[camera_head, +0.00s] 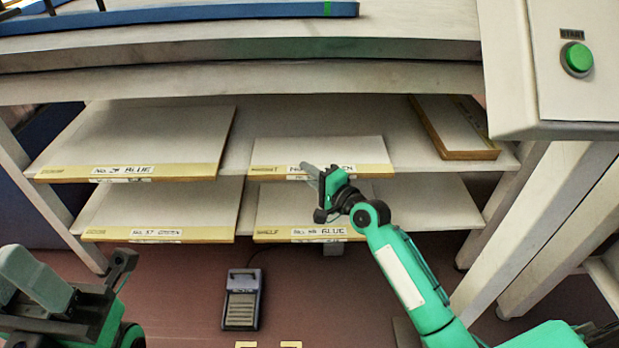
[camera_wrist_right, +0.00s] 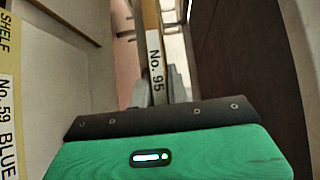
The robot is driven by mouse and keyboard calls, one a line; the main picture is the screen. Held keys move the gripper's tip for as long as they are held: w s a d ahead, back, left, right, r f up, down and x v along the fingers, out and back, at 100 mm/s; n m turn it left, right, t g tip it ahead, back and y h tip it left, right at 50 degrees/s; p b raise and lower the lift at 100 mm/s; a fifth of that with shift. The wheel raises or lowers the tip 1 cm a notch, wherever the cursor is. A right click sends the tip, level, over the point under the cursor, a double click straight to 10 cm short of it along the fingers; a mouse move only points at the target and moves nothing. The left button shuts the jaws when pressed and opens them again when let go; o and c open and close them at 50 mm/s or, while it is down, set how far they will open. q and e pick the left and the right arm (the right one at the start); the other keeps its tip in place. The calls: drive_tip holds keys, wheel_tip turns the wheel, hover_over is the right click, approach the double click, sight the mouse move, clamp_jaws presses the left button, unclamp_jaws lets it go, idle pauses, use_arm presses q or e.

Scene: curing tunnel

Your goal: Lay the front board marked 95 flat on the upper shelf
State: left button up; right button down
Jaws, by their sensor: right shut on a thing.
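The board marked 95 (camera_wrist_right: 153,25) shows edge-on in the right wrist view, with its "No. 95" label between the fingers. My right gripper (camera_wrist_right: 168,90) is shut on that edge. In the head view my right gripper (camera_head: 322,185) is at the front edge of a pale board (camera_head: 330,150) at the middle of the upper shelf (camera_head: 395,125). The gripper covers part of this board's label, which ends in "EN". The board looks roughly level; whether it rests fully on the shelf I cannot tell. My left gripper (camera_head: 100,285) is at the lower left, away from the shelves, its jaws unclear.
The No. 28 BLUE board (camera_head: 140,140) lies left on the upper shelf, and a brown-edged board (camera_head: 455,130) right. The lower shelf holds the No. 57 board (camera_head: 165,205) and the No. 59 BLUE board (camera_head: 350,215). A pedal (camera_head: 242,300) stands on the floor. A green button (camera_head: 577,58) is upper right.

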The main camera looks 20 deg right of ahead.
drive_tip(key=shift+r, duration=0.2)
drive_tip(key=shift+f, duration=0.1)
drive_tip(key=c, duration=1.4)
unclamp_jaws()
drive_tip(key=shift+f, duration=0.1)
drive_tip(key=shift+o, duration=0.2)
